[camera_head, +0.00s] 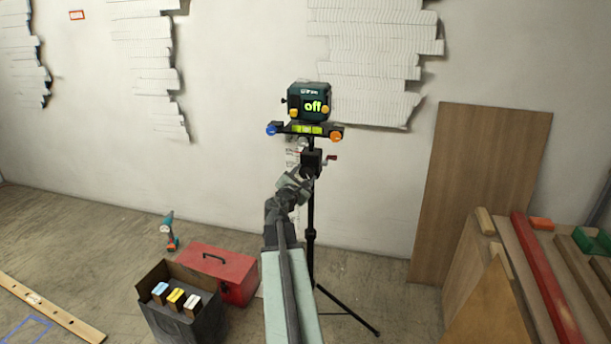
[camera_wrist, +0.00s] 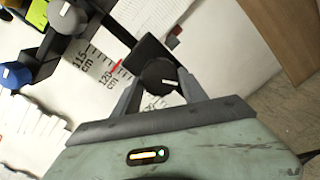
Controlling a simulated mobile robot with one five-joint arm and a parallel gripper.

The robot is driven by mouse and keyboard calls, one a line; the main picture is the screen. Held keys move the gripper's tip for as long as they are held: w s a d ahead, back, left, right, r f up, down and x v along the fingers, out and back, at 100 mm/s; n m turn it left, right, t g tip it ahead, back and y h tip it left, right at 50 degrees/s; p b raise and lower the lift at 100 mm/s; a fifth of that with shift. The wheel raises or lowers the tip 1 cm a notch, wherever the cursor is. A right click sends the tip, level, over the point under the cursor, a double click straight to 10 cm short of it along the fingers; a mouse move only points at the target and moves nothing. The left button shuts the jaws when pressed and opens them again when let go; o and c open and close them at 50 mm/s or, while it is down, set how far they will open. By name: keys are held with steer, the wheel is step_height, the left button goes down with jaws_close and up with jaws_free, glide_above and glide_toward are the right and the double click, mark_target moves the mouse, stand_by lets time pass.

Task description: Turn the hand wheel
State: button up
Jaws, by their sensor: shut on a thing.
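The hand wheel (camera_wrist: 159,76) is a dark round knob with a light mark, between my fingertips in the wrist view. My gripper (camera_wrist: 160,88) is shut on it, one finger on each side. In the head view my gripper (camera_head: 305,176) reaches up to the black block (camera_head: 312,160) on the tripod column (camera_head: 311,215); the wheel cannot be made out there. A dark green device (camera_head: 309,101) on top of the tripod displays "off".
A bar under the device carries a level vial (camera_head: 308,129), a blue knob (camera_head: 271,129) and an orange knob (camera_head: 337,135). A red toolbox (camera_head: 222,270) and an open dark box (camera_head: 180,315) stand below left. Boards (camera_head: 480,185) lean at the right.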

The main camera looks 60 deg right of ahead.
steer(key=o, duration=1.3)
steer(key=shift+w, duration=0.2)
steer(key=shift+o, duration=0.2)
steer(key=shift+s, duration=0.1)
steer(key=shift+a, duration=0.15)
steer(key=v, duration=0.7)
steer(key=shift+a, duration=0.3)
steer(key=shift+r, duration=0.1)
